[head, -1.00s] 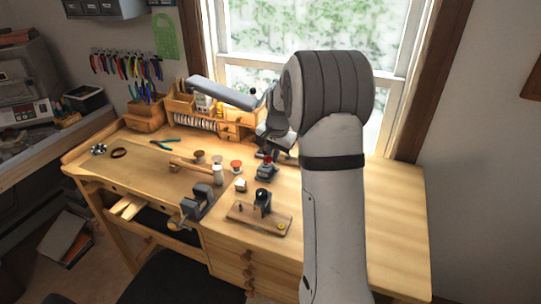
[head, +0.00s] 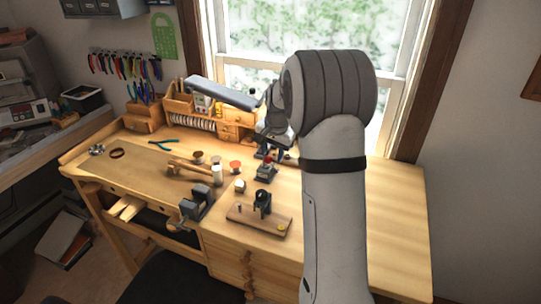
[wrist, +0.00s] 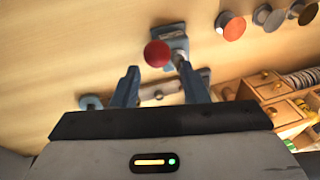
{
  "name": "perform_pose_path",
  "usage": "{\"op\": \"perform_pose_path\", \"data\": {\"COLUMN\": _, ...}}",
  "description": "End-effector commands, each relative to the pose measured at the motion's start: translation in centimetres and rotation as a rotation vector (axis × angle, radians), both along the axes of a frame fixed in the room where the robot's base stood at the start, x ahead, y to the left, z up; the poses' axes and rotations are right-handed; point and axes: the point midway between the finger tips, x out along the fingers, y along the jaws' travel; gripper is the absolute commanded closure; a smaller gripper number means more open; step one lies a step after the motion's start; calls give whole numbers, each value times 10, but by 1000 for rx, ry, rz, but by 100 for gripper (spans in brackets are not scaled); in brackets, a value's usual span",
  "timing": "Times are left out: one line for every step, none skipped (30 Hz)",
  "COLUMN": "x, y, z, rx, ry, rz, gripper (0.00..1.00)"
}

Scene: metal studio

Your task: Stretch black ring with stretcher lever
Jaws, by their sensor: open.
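The ring stretcher (head: 267,173), a small blue-grey device with a red knob, stands on the workbench. In the wrist view its red ball knob (wrist: 157,53) lies between and just beyond my fingertips. My gripper (wrist: 156,69) is open, with its two fingers apart and nothing clearly held. In the head view my gripper is partly hidden by my arm, above and behind the stretcher. A dark brown-black ring (head: 117,153) lies at the bench's left end; I cannot tell whether it is the black ring. No ring is clearly visible on the stretcher.
Round-topped pieces (wrist: 231,25) stand close to the stretcher. A wooden drawer organizer (wrist: 275,86) is near my right finger. In front stand a black-topped fixture on a wooden board (head: 258,218) and a vise (head: 197,203). The bench's right side is clear.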

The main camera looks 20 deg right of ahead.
Motion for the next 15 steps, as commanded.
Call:
{"op": "perform_pose_path", "data": {"x": -1, "y": -1, "z": 8, "rx": -2, "ry": -6, "rz": 0, "gripper": 60}}
{"op": "perform_pose_path", "data": {"x": -3, "y": -1, "z": 13, "rx": -1, "ry": -5, "rz": 0, "gripper": 60}}
{"op": "perform_pose_path", "data": {"x": -4, "y": -1, "z": 20, "rx": -2, "ry": -6, "rz": -1, "gripper": 60}}
{"op": "perform_pose_path", "data": {"x": -5, "y": -1, "z": 25, "rx": -2, "ry": -6, "rz": 0, "gripper": 60}}
{"op": "perform_pose_path", "data": {"x": -6, "y": -1, "z": 30, "rx": -2, "ry": -6, "rz": -1, "gripper": 60}}
{"op": "perform_pose_path", "data": {"x": -8, "y": -1, "z": 37, "rx": -2, "ry": -6, "rz": 0, "gripper": 60}}
{"op": "perform_pose_path", "data": {"x": -9, "y": -1, "z": 42, "rx": -1, "ry": -6, "rz": -1, "gripper": 60}}
{"op": "perform_pose_path", "data": {"x": -10, "y": -1, "z": 46, "rx": -1, "ry": -6, "rz": -1, "gripper": 60}}
{"op": "perform_pose_path", "data": {"x": -11, "y": -1, "z": 51, "rx": -1, "ry": -3, "rz": -1, "gripper": 60}}
{"op": "perform_pose_path", "data": {"x": -12, "y": -1, "z": 54, "rx": -1, "ry": -4, "rz": -1, "gripper": 60}}
{"op": "perform_pose_path", "data": {"x": -12, "y": -1, "z": 57, "rx": -1, "ry": -4, "rz": -1, "gripper": 60}}
{"op": "perform_pose_path", "data": {"x": -13, "y": -1, "z": 60, "rx": -1, "ry": -3, "rz": -1, "gripper": 60}}
{"op": "perform_pose_path", "data": {"x": -14, "y": -1, "z": 62, "rx": -1, "ry": -3, "rz": -1, "gripper": 60}}
{"op": "perform_pose_path", "data": {"x": -14, "y": -1, "z": 63, "rx": -1, "ry": -3, "rz": -1, "gripper": 60}}
{"op": "perform_pose_path", "data": {"x": -14, "y": -1, "z": 64, "rx": -1, "ry": -2, "rz": -1, "gripper": 60}}
